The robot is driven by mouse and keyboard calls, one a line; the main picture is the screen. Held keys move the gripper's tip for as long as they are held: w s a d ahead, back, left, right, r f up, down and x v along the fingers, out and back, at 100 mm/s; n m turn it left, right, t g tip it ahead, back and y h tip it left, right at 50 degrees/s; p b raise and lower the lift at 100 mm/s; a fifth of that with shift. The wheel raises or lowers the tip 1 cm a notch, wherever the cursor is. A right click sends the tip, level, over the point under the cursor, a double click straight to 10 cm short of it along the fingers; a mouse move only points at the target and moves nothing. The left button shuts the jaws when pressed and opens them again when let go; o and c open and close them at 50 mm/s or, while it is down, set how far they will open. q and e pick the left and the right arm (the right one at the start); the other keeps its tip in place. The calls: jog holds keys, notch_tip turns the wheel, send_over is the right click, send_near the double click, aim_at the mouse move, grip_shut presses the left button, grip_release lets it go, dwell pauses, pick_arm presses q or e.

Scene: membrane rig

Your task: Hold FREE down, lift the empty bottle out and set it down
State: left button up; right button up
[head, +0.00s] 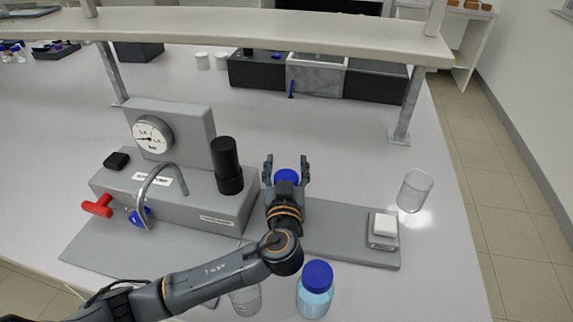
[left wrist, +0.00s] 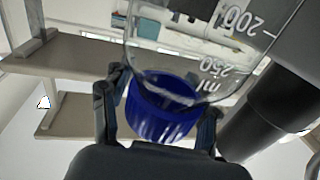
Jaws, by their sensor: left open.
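My left gripper (head: 287,165) is open, its two fingers on either side of a blue cap (head: 287,177) in front of the rig. In the left wrist view the blue cap (left wrist: 163,112) sits between the fingers, joined to a clear glass bottle (left wrist: 175,48) with white volume marks. I see no liquid in the visible part of this bottle. Whether the fingers touch the cap is unclear. A white square block (head: 383,224) stands on the right end of the grey base plate; no FREE label is readable. My right gripper is not in view.
A bottle of pale blue liquid (head: 314,294) and a clear glass vessel (head: 246,300) stand in front. An empty beaker (head: 415,190) stands right of the plate. The rig has a gauge (head: 152,135), a black cylinder (head: 227,165) and a red handle (head: 98,206). A shelf (head: 260,27) spans the back.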

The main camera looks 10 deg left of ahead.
pick_arm(q)
jog(key=c, duration=1)
jog(key=shift+w+f, duration=0.1)
grip_shut()
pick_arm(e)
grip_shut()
pick_arm(q)
jog(key=shift+d+f, duration=0.1)
jog(key=shift+f, duration=0.1)
dwell(0.4)
